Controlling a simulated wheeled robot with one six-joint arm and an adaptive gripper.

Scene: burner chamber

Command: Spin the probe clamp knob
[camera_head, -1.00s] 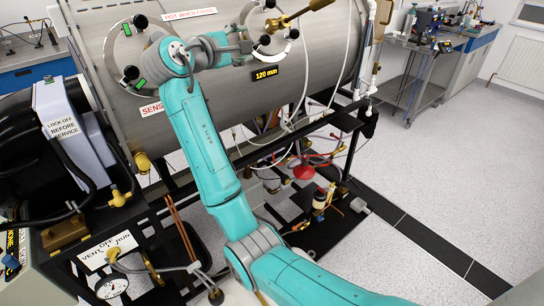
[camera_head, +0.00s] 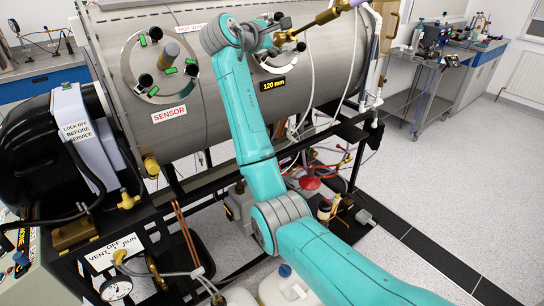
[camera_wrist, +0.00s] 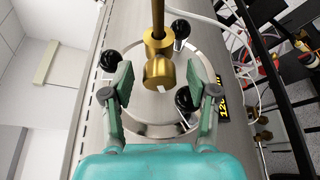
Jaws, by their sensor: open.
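A brass probe (camera_head: 330,15) sticks out from the round flange on the steel chamber, above the "120 mm" label. In the wrist view the brass rod (camera_wrist: 158,16) runs to a wider brass clamp piece with a round knob-like end (camera_wrist: 158,74), which appears between my fingers. My gripper (camera_wrist: 160,78) is open, one finger on each side of the brass end. I see gaps there and no clear contact. In the head view my gripper (camera_head: 288,34) is at the flange, and my wrist hides part of it.
Black knobs (camera_wrist: 109,60) stand around the flange ring, close to my fingers. The chamber (camera_head: 190,105) has a second flange (camera_head: 130,65) at left, with a "SENSOR" label. White hoses and tubes hang right of the flange. Floor at right is clear.

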